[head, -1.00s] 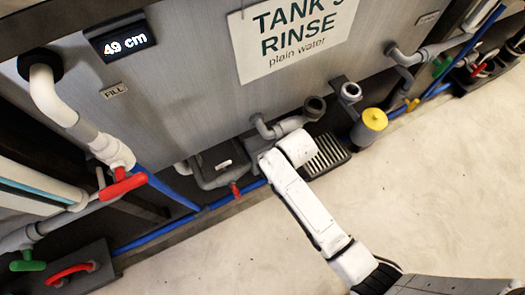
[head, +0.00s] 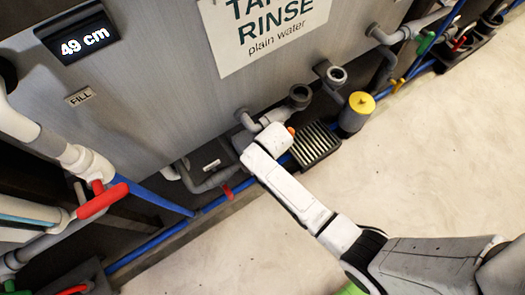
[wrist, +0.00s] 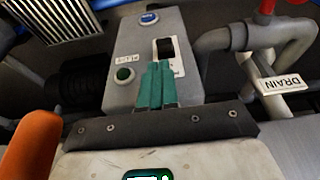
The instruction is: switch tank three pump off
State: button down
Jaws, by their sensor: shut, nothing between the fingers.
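In the wrist view, a grey pump box (wrist: 137,38) fills the upper middle. A black rocker switch (wrist: 166,48) sits in a white plate on its face. A round green lamp or button (wrist: 124,73) and a small label are left of it, and a blue round badge is at the top. My gripper (wrist: 158,65), with teal fingers, is shut and empty just below the switch; I cannot tell whether it touches. In the head view, my arm hides most of the pump box, below the tank's RINSE sign (head: 265,32).
A white DRAIN tag (wrist: 281,83) hangs on grey pipes to the right in the wrist view. In the head view, a floor grate (head: 315,144), a yellow-topped canister (head: 357,110) and red-handled valves (head: 102,202) line the tank. The pale floor is clear.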

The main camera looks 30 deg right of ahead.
jog(key=shift+b+x, duration=0.75)
jog(key=shift+x, duration=1.45)
jog(key=shift+s+f+t+b, duration=0.3)
jog(key=shift+s+t+b, duration=0.15)
jog(key=shift+t, duration=0.45)
jog(key=t+b, duration=0.2)
jog(key=s+f+t+b, duration=0.1)
jog(key=t+b, duration=0.1)
jog(key=b, duration=0.1)
jog(key=s+f+t+b, duration=0.1)
jog(key=t+b, duration=0.1)
jog(key=b, duration=0.1)
jog(key=shift+f, duration=0.2)
jog(key=shift+w, duration=0.1)
jog(key=shift+w+r, duration=0.35)
jog(key=shift+w, duration=0.3)
